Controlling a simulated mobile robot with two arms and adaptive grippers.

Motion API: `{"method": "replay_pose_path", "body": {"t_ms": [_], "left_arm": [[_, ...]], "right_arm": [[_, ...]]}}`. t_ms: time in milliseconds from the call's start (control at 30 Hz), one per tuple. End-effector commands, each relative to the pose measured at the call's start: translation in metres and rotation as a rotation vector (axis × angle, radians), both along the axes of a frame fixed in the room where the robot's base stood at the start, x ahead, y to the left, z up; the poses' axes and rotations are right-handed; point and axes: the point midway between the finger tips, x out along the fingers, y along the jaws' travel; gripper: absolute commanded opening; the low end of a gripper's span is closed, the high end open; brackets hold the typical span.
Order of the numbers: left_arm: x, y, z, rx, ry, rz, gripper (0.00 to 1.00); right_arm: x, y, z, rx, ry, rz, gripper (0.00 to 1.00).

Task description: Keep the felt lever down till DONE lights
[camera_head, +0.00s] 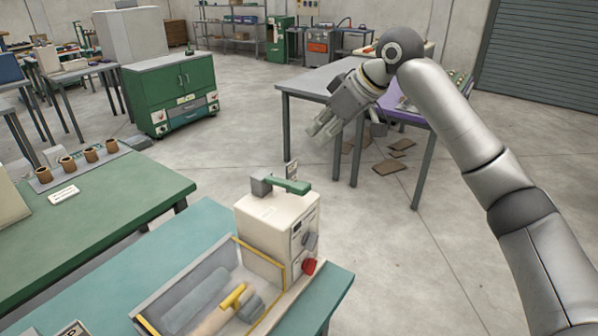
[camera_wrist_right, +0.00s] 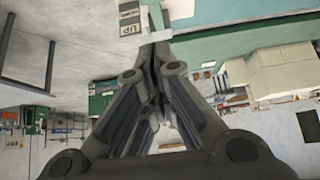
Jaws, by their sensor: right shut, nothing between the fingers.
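A cream winder machine (camera_head: 277,225) stands on the teal table (camera_head: 190,245). A green lever (camera_head: 290,187) with a grey block (camera_head: 261,185) lies across its top. A yellow T-shaped handle (camera_head: 233,297) sits over rollers in the yellow-edged tray (camera_head: 152,305). I cannot tell which of these is the felt lever. No lit DONE lamp can be made out. My right gripper (camera_head: 322,131) is shut and empty, in the air beyond the machine and apart from it. Its closed fingers (camera_wrist_right: 158,50) also show in the right wrist view. My left gripper is out of view.
A red button (camera_head: 309,267) is on the machine's right side. A green-topped table (camera_head: 110,205) with brown spools (camera_head: 91,154) is at left. A grey table (camera_head: 318,80) stands behind my right gripper, with brown pieces (camera_head: 390,167) on the floor. A green cabinet (camera_head: 172,90) stands farther back.

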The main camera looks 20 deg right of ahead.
Motion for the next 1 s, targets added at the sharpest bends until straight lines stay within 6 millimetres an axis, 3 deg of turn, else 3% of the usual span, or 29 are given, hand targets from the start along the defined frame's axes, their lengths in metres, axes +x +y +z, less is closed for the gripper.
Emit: {"method": "replay_pose_path", "body": {"t_ms": [333,733,1000], "left_arm": [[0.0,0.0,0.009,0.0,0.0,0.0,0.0],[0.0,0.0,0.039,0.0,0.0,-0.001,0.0],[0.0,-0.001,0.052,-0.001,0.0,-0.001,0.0]], "right_arm": [[0.01,0.008,-0.015,0.0,0.004,0.0,0.0],[0.049,0.04,-0.08,0.0,0.004,0.0,0.0],[0.044,0.034,-0.114,-0.001,0.001,0.0,0.0]]}}
